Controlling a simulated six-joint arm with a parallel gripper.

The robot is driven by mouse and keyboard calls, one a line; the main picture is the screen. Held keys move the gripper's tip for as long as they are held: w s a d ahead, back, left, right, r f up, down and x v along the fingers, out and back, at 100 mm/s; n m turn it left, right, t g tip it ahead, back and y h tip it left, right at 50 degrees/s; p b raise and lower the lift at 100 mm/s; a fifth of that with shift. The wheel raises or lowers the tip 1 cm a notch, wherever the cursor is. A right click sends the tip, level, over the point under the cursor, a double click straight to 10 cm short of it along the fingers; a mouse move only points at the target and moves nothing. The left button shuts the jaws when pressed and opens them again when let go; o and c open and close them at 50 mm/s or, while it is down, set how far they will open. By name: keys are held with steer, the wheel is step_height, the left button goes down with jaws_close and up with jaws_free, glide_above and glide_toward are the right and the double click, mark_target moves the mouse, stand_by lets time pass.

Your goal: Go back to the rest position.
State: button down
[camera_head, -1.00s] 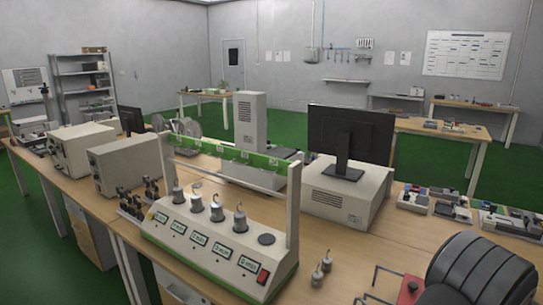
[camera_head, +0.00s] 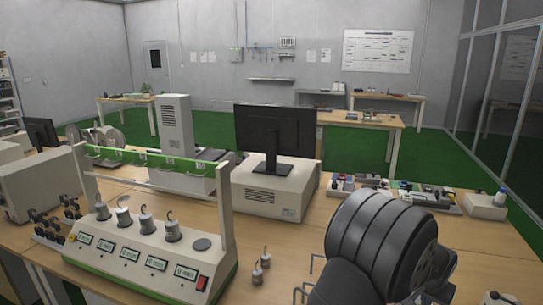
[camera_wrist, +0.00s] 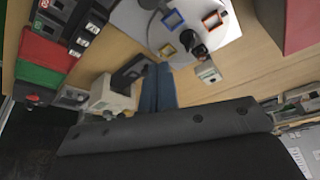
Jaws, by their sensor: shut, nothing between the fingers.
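My gripper (camera_wrist: 159,72) shows in the wrist view as two blue fingers side by side, closed together with nothing between them. They point over the wooden table top, and the dark body of my gripper fills the lower part of that view. In the head view only a thick black ribbed part of my arm shows at the lower right, over the bench. My gripper itself is not visible there.
The test station (camera_head: 150,262) with hanging weights and the monitor (camera_head: 275,133) stand on the bench. In the wrist view, a round pale plate (camera_wrist: 140,30) holds coloured square frames, and a red box (camera_wrist: 288,22) is at upper right.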

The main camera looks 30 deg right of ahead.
steer(key=x, duration=0.9)
steer(key=shift+a, duration=0.15)
steer(key=shift+w+d+f, duration=0.6)
steer(key=shift+w+d, duration=0.05)
steer(key=shift+d, duration=0.1)
steer(key=d+v, duration=0.1)
steer(key=v, duration=0.9)
steer(key=w+a+m+g, duration=0.3)
steer(key=a+m, duration=0.5)
steer(key=m, duration=0.4)
steer(key=shift+r+m+g+y, duration=0.3)
steer(key=shift+r+g, duration=0.2)
steer(key=shift+g, duration=0.2)
steer(key=shift+a, duration=0.1)
